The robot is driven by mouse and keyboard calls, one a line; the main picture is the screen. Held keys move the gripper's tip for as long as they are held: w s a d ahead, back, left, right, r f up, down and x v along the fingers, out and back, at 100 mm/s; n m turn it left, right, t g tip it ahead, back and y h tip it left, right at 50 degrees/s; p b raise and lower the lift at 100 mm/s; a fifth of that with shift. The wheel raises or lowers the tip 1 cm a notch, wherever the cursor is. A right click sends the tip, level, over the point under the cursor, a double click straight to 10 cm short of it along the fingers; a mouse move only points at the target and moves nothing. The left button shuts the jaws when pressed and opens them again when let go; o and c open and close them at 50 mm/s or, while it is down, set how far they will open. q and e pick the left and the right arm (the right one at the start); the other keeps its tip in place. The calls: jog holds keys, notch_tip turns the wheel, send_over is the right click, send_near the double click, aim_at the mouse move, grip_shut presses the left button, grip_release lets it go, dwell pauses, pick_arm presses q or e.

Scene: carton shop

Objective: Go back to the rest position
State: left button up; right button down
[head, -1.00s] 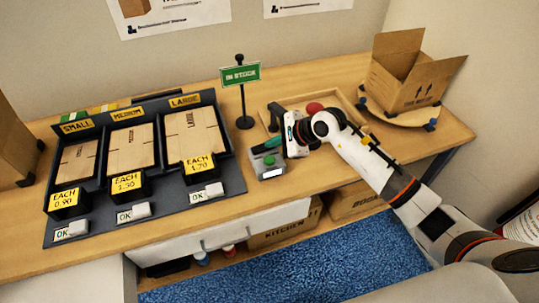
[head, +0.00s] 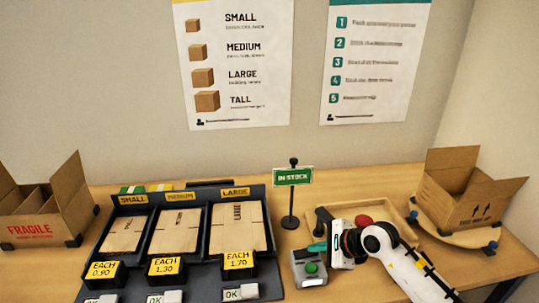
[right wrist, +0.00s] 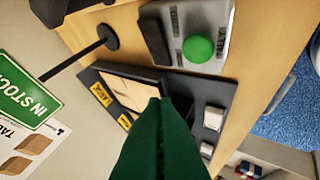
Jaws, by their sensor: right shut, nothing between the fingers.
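My right gripper (head: 318,246) is in the head view, above and just behind a grey device with a green button (head: 311,268). Its teal fingers are shut with nothing between them, and they point left. In the right wrist view the shut fingers (right wrist: 160,128) show as a dark green shape at the lower middle, with the device's green button (right wrist: 198,49) above them. My right arm reaches in from the lower right. My left gripper is in neither view.
A dark rack (head: 91,281) holds flat cartons in small, medium and large bays. An IN STOCK sign (head: 293,177) stands behind the device. A wooden tray (head: 398,212) lies beyond my gripper. Open cartons stand at right (head: 462,192) and left (head: 50,205).

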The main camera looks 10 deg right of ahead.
jog(key=s+a+r+m+t+y, duration=0.4)
jog(key=a+r+m+t+y, duration=0.25)
jog(key=a+r+m, duration=0.3)
jog(key=s+d+r+m+t+h, duration=0.2)
jog(key=d+r+m+t+h, duration=0.3)
jog(key=m, duration=0.8)
jog(key=s+d+f+m+g+h, duration=0.2)
jog(key=s+d+f+m+h, duration=0.3)
jog(key=m, duration=0.6)
jog(key=s+d+f+m+g+h, duration=0.25)
jog(key=d+f+m+h, duration=0.45)
jog(key=m, duration=0.4)
jog(key=s+a+f+m+g+y, duration=0.2)
jog(key=s+f+m+g, duration=0.25)
jog(key=s, duration=0.55)
jog(key=s+a+f+m+g+y, duration=0.25)
jog(key=s+f+g, duration=0.35)
jog(key=s, duration=0.4)
notch_tip(320, 180, down, 25)
jog(key=g, duration=0.1)
jog(key=s+d+f+g, duration=0.1)
jog(key=s+d+f, duration=0.2)
jog(key=s+f, duration=1.3)
jog(key=shift+s+f+h, duration=0.3)
jog(key=shift+f, duration=0.3)
